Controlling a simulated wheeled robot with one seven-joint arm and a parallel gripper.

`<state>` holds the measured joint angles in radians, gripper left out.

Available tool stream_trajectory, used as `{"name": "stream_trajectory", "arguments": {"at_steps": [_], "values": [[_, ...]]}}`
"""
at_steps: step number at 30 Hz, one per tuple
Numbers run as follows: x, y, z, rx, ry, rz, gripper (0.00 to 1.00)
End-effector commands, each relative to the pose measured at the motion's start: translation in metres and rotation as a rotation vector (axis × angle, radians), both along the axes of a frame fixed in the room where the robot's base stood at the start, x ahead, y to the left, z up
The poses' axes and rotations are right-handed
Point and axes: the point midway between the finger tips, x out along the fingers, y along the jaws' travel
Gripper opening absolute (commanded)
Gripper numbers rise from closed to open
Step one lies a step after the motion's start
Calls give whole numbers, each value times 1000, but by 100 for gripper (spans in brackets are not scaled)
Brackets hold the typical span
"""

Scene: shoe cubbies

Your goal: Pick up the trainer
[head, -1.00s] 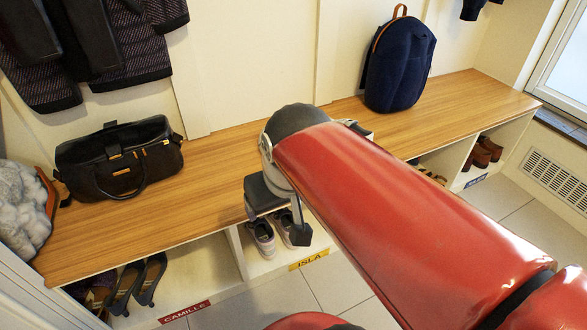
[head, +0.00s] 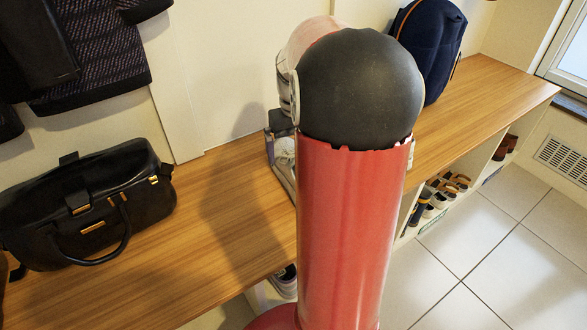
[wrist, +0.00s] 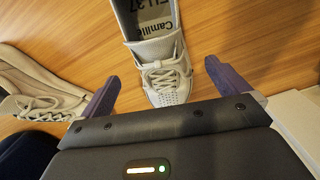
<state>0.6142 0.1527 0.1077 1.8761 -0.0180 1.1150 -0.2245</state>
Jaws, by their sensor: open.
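A light grey trainer (wrist: 160,65) is on the wooden bench in the wrist view, its toe towards me. Its insole reads "Camille" and a size 37. My gripper (wrist: 161,74) is open, with one purple-grey finger on each side of the trainer's front; I cannot tell whether they touch it. A second light shoe (wrist: 40,95) lies to the left, outside the left finger. In the head view my red arm hides most of the gripper, and part of a light shoe (head: 284,150) shows beside it.
The wooden bench top (head: 240,210) is clear left of my arm, up to a black handbag (head: 90,205). A navy backpack (head: 430,45) stands behind my arm. Shoes (head: 440,190) sit in cubbies below. A pale edge (wrist: 298,118) is near the right finger.

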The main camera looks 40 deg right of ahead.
Motion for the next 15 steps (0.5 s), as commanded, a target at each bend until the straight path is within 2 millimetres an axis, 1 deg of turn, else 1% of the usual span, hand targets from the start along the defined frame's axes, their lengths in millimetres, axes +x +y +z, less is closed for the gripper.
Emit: {"name": "stream_trajectory", "arguments": {"at_steps": [1,6,9,12,15], "values": [[0,0,-8,2,2,0,100],[-1,2,-34,1,2,-1,100],[0,2,-46,0,1,0,100],[0,2,-52,0,0,1,100],[0,2,-53,-1,-1,1,100]]}}
